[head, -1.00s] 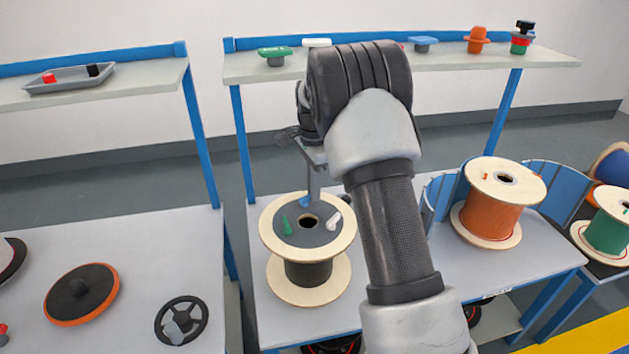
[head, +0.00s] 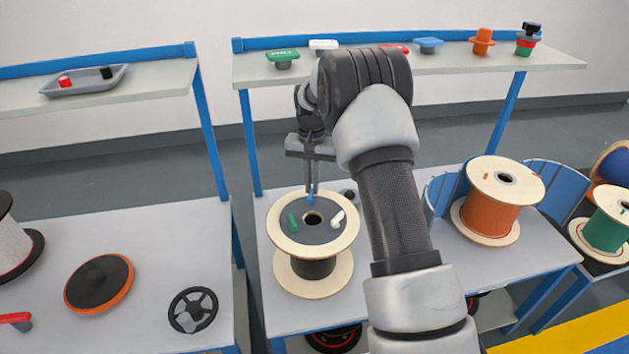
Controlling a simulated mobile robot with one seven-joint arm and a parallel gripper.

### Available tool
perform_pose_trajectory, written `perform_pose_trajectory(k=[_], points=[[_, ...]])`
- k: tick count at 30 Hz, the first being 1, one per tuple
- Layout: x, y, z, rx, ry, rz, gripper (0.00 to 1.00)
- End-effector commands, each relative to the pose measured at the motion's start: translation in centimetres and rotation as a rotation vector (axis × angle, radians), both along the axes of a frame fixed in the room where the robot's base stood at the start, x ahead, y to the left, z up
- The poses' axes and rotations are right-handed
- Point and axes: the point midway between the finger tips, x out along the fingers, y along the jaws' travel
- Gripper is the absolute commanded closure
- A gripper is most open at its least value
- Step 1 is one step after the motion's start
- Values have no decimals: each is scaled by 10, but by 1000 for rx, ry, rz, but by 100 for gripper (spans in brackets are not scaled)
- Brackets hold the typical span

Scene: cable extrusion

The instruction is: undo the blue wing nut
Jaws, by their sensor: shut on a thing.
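The blue wing nut (head: 310,199) is on the dark top disc of a wooden spool (head: 314,274), at the back of its central hole. My gripper (head: 311,188) points down at it from above, with its fingers shut on the nut. The fingers hide part of the nut, and I cannot tell whether it is still seated on its stud. A green wing nut (head: 293,221) and a white wing nut (head: 338,218) sit on the same disc, left and right of the hole.
An orange spool (head: 488,205) stands to the right beside a curved blue guard (head: 550,184). A black handwheel (head: 193,310) and an orange-rimmed black disc (head: 99,284) lie on the left table. The shelf (head: 460,72) behind carries several coloured knobs.

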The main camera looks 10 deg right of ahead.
Motion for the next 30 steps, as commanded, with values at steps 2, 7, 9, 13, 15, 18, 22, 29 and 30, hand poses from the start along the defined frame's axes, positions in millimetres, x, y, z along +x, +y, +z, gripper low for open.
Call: perform_pose_trajectory(k=[2,7,9,13,15,18,22,29,30], points=[[1,2,1,0,1,73,100],[2,6,2,0,0,235,100],[2,8,2,1,0,300,100],[2,11,1,0,0,425,100],[2,13,1,1,0,490,100],[2,15,1,1,0,585,100],[1,19,1,1,0,709,100],[-1,24,1,1,0,927,100],[-2,25,1,1,0,966,100]])
